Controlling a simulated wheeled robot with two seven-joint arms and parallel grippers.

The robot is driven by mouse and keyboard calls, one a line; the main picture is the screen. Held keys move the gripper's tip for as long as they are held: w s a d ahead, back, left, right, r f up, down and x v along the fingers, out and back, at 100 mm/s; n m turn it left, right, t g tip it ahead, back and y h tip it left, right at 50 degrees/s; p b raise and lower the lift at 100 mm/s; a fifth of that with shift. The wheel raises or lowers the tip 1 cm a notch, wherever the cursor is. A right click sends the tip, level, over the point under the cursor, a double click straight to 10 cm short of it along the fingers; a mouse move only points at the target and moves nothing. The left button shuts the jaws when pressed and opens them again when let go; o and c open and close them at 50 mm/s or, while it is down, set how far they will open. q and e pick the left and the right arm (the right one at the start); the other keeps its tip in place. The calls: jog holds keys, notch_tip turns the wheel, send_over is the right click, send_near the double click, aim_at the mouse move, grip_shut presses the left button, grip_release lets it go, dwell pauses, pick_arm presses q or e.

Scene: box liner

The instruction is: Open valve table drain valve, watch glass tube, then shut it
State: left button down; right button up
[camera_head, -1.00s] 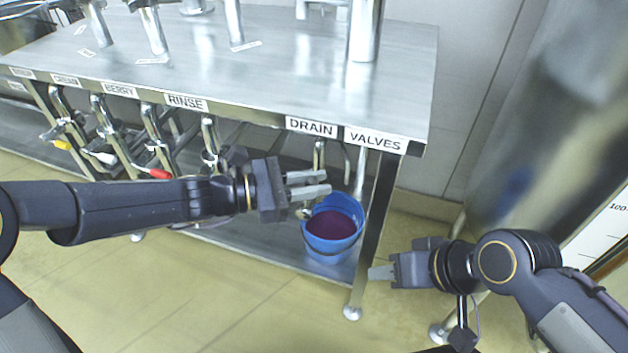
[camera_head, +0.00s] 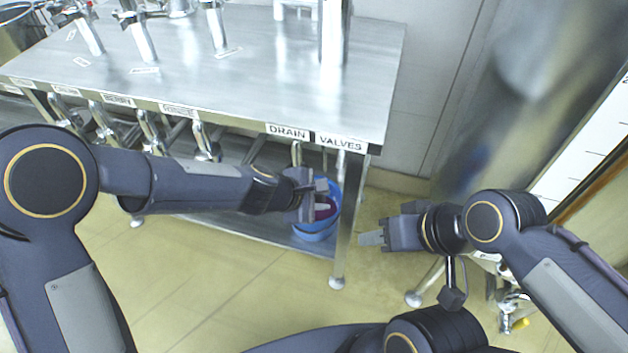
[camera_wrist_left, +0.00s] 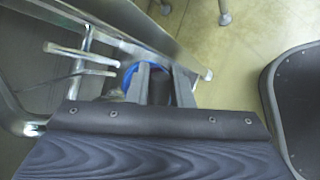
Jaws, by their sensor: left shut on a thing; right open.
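The drain valve pipe (camera_head: 296,153) hangs under the steel table's edge, below the label "DRAIN VALVES" (camera_head: 314,137). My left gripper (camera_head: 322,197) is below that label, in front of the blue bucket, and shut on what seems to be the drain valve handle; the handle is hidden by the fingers. In the left wrist view the fingers (camera_wrist_left: 158,82) point at the bucket with a dark thing between them. The blue bucket (camera_head: 318,236) holds dark purple liquid and stands on the lower shelf. My right gripper (camera_head: 371,239) is open and empty, right of the table leg. I cannot make out a glass tube.
The steel table (camera_head: 270,85) carries upright metal columns and has several labelled pipes along its front. A table leg (camera_head: 345,225) stands right of the bucket. A large steel vessel (camera_head: 480,110) and a white scale (camera_head: 585,150) are at right. The floor (camera_head: 230,290) in front is free.

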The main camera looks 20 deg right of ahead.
pick_arm(q)
jog(key=shift+s+d+f+m+t+y+p, duration=0.2)
jog(key=shift+f+m+t+y+p, duration=0.3)
jog(key=shift+f+y+p, duration=1)
jog(key=shift+s+d+f+m+t+y+p, duration=0.25)
jog(key=shift+f+t+y+p, duration=0.45)
jog(key=shift+p, duration=1.5)
jog(key=shift+w+a, duration=0.1)
jog(key=shift+w, duration=0.1)
jog(key=c, duration=1.3)
grip_release()
jog(key=p+v, duration=0.1)
jog(key=v, duration=0.6)
jog(key=shift+s+a+r+p, duration=0.15)
jog(key=shift+s+r+p, duration=0.05)
jog(key=shift+r+p, duration=0.15)
